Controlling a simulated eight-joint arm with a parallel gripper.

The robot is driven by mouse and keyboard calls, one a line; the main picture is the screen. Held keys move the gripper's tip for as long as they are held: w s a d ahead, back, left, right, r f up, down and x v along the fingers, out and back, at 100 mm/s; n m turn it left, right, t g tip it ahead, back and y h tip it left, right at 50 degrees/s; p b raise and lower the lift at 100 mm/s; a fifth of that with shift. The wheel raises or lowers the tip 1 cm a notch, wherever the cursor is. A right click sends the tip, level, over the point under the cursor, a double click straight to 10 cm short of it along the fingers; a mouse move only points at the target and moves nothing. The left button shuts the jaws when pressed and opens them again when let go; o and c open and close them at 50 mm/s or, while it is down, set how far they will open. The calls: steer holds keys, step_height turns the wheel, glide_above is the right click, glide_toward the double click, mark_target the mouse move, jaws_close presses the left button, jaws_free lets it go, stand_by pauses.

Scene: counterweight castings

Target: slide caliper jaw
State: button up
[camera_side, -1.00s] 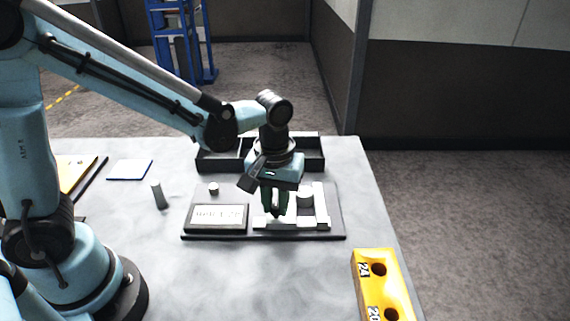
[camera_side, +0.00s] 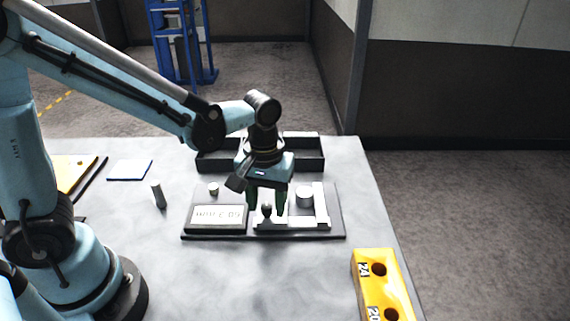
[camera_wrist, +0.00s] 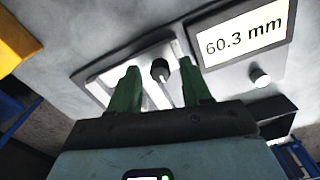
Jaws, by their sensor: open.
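The caliper gauge (camera_side: 338,226) lies on the table as a dark plate with pale bars and a display (camera_side: 217,217). In the wrist view the display (camera_wrist: 243,41) reads 60.3 mm. A black knob (camera_side: 266,211) stands on the caliper's pale rail (camera_side: 302,225); it also shows in the wrist view (camera_wrist: 160,72). A pale cylinder (camera_side: 304,196) sits beside the upright bar (camera_side: 321,201) at the right. My gripper (camera_side: 267,208) is open, its green fingers on either side of the knob with gaps. The fingers partly hide the sliding jaw, so its distance from the cylinder is unclear.
A dark divided tray (camera_side: 312,163) stands behind the caliper. A yellow block with holes (camera_side: 366,285) is at the front right. The table (camera_side: 230,285) in front of the caliper is clear.

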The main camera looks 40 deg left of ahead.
step_height(320, 180, up, 12)
stand_by(0.7)
steer(key=s+a+f+m+t, duration=0.3)
steer(key=a+m+t, duration=0.3)
steer(key=a+t, duration=0.1)
steer(key=shift+s+f, duration=0.2)
steer(key=shift+s, duration=0.1)
